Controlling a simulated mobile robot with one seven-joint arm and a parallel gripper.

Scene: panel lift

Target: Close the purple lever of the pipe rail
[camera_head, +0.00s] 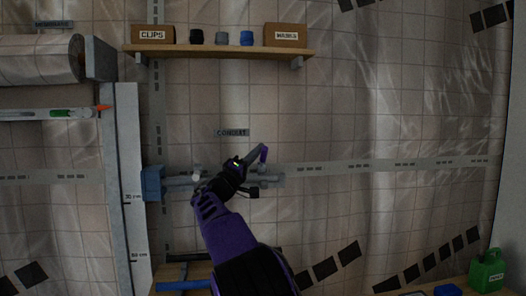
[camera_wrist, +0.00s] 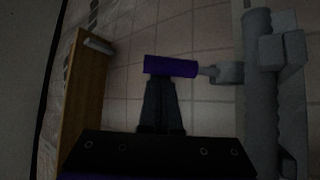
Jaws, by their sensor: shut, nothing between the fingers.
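The purple lever (camera_head: 264,154) sticks up from the right part of the grey pipe rail (camera_head: 272,181) on the wall. In the wrist view the lever (camera_wrist: 171,66) lies across the picture, joined by a small grey link to the pipe rail (camera_wrist: 260,110) on the right. My gripper (camera_head: 253,156) is shut with nothing held. Its dark fingers (camera_wrist: 161,84) reach the lever's side in the wrist view and overlap its lower edge; I cannot tell whether they touch. My wrist hides part of the rail in the head view.
A wooden shelf (camera_head: 220,50) with boxes and small cups is above the rail. A blue bracket (camera_head: 153,183) and a grey upright (camera_head: 127,190) stand to the left. A green can (camera_head: 487,271) is at the lower right. The wall right of the lever is clear.

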